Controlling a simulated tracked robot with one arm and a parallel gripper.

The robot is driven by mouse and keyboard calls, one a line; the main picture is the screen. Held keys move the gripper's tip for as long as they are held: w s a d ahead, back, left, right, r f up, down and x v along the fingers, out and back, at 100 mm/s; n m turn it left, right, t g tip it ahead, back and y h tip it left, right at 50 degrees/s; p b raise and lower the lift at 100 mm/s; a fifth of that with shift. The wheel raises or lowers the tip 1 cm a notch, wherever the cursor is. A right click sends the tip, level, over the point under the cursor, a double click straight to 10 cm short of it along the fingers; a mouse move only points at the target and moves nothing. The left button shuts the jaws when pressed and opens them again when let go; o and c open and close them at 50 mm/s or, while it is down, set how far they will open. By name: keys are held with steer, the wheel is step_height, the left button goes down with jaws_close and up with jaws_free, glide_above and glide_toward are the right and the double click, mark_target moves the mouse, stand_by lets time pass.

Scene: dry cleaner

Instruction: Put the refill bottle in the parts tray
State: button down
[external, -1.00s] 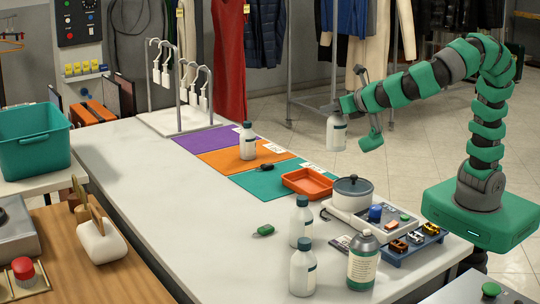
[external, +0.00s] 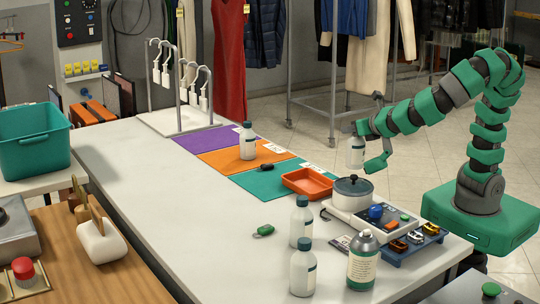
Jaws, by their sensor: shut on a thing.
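My gripper (external: 365,147) is shut on a white bottle (external: 355,154) and holds it upright in the air, above and behind the grey pot (external: 353,191). I take it as the refill bottle; its cap is hard to make out behind the fingers. An orange, shallow, empty tray (external: 308,184) sits at the right end of the teal mat, left of and lower than the held bottle in the picture. A blue tray (external: 425,246) with small fittings stands at the table's right edge. I cannot tell for certain which of the two is the parts tray.
Similar white bottles stand on the orange mat (external: 222,161) and at the table's front, beside a green-labelled bottle (external: 363,262). The pot stands on a white appliance near the orange tray. A small green item (external: 263,230) lies on the table, whose left middle is clear.

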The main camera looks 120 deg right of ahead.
steer(key=shift+f, duration=0.55)
steer(key=shift+w+d, duration=0.1)
steer(key=w+d+f+b, duration=0.5)
steer(key=w+d, duration=0.4)
steer(key=w, duration=0.3)
steer(key=shift+w+d, duration=0.15)
steer(key=shift+d, duration=0.25)
steer(key=c, duration=1.1)
jaws_free()
steer(key=shift+c, duration=0.2)
